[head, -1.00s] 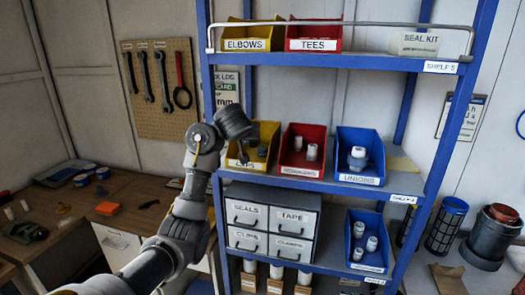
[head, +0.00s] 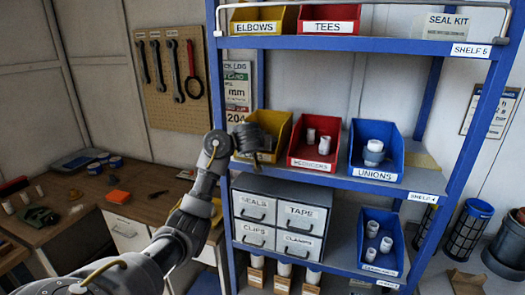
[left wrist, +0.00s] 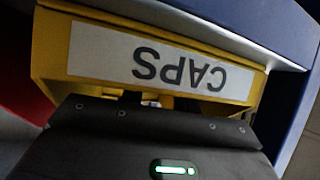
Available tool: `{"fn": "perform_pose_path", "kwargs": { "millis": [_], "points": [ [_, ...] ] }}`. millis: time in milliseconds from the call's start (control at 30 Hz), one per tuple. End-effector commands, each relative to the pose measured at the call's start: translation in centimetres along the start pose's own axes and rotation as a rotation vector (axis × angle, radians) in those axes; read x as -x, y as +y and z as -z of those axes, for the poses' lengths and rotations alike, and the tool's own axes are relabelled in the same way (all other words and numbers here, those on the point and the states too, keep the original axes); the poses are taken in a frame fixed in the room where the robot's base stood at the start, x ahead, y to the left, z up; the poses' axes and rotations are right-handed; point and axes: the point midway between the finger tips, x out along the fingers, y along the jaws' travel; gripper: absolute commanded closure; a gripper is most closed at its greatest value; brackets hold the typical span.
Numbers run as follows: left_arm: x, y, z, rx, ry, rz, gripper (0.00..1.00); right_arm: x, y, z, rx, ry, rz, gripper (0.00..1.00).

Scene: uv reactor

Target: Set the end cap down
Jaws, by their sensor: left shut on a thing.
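My left gripper (head: 252,142) is at the yellow caps bin (head: 282,132) on shelf 4 and covers much of its front. In the left wrist view the bin's front, with its CAPS label (left wrist: 150,64) upside down, is right beyond the dark gripper body (left wrist: 150,103). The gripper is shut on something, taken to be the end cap. The cap is hidden behind the gripper, and I cannot tell whether it touches the bin. My right gripper is not in view.
A red bin (head: 315,143) of reducers stands right of the caps bin, then a blue unions bin (head: 376,152). Labelled drawers (head: 280,218) are below. Shelf 5 (head: 365,44) is overhead, and a blue upright (head: 214,90) is to the left.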

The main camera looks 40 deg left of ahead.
Motion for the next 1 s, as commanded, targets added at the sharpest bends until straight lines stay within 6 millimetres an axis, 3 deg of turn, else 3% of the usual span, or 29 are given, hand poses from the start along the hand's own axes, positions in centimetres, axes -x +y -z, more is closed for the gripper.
{"fn": "perform_pose_path", "kwargs": {
  "millis": [367, 400, 533, 833, 1000],
  "points": [
    [-0.2, 0.1, -0.3, -0.002, 0.001, -0.001, 0.91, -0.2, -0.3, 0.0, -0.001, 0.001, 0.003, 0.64],
    [-0.1, 0.1, -0.1, -0.002, 0.001, -0.001, 0.65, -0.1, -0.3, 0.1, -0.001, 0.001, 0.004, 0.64],
    [-0.1, 0.1, -0.1, -0.002, 0.001, -0.001, 0.48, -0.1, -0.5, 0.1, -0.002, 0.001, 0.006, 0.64],
    [0.0, 0.2, 0.1, -0.002, 0.001, -0.002, 0.48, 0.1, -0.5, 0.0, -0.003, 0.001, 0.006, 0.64],
    [1.1, 0.5, 0.5, -0.001, 0.002, -0.009, 0.48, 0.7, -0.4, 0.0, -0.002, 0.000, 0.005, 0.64]
  ]
}}
